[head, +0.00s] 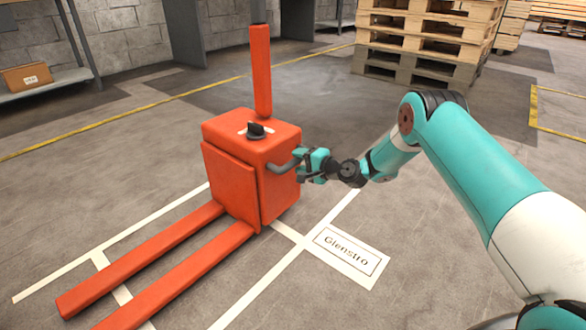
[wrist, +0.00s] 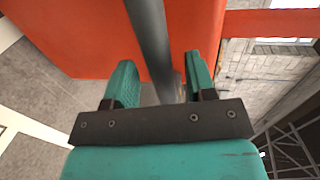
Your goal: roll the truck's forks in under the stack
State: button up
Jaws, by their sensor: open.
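The orange pallet truck (head: 245,165) stands on the floor left of centre. Its two forks (head: 165,265) lie low and point to the lower left. A grey bar handle (head: 284,165) sticks out of its body's right side; it also shows in the wrist view (wrist: 150,45). My gripper (head: 306,163) is at this handle. In the wrist view its teal fingers (wrist: 161,80) are apart, with the bar running between them and a gap on each side. A stack of wooden pallets (head: 425,45) stands at the back, on the side away from the fork tips.
White floor lines frame the truck, with a floor label reading "Glenstro" (head: 348,252) to its right. A black knob (head: 256,130) sits on the truck's top. A shelf with a cardboard box (head: 27,77) stands far left. Floor between truck and pallets looks clear.

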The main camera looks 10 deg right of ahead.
jog(key=shift+b+x, duration=0.6)
jog(key=shift+x, duration=1.05)
